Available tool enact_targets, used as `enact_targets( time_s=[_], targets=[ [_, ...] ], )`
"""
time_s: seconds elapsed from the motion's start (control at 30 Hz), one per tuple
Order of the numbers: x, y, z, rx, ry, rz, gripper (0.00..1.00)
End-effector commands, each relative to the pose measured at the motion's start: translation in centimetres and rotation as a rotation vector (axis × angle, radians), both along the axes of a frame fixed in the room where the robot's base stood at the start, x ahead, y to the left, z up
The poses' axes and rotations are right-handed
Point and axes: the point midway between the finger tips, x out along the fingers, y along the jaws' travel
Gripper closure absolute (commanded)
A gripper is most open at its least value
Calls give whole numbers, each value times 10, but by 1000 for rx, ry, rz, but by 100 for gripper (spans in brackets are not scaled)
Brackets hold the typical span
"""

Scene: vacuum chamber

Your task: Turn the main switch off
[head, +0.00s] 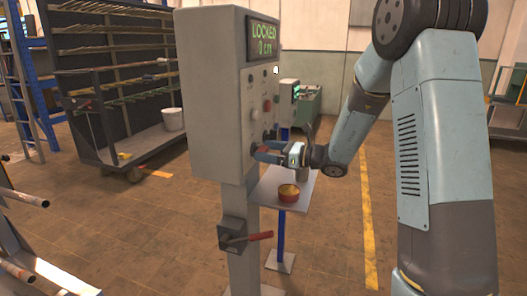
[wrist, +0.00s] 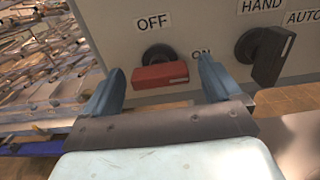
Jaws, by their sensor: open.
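The main switch shows in the wrist view as a red bar handle (wrist: 160,76) on a dark round base, on a grey panel. The handle lies nearly level, its white-marked end to the right, towards the ON label (wrist: 201,53). The OFF label (wrist: 153,22) is above it. My gripper (wrist: 160,65) is open, with one blue finger on each side of the handle; I cannot tell whether either touches it. In the head view my gripper (head: 268,151) is at the lower right face of the grey control cabinet (head: 214,90), and the switch is hidden there.
A black HAND/AUTO knob (wrist: 266,54) sits just right of the right finger. The cabinet display (head: 264,40) reads LOCKED 0 cm. Below my gripper, a small table (head: 266,188) carries an orange bowl (head: 289,193). A red-handled lever (head: 258,237) sticks out from the cabinet post.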

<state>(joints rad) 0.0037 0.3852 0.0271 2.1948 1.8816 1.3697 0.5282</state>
Motion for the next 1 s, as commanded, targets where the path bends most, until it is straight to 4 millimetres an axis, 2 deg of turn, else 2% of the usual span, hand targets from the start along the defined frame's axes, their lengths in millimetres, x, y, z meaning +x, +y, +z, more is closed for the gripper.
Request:
enact_targets(
  time_s=[0.2, 0.53, 1.0],
  targets=[
    [6, 14, 0, 0, 0, -1, 8],
    [6, 16, 0, 0, 0, -2, 9],
    [6, 15, 0, 0, 0, -2, 54]
  ],
)
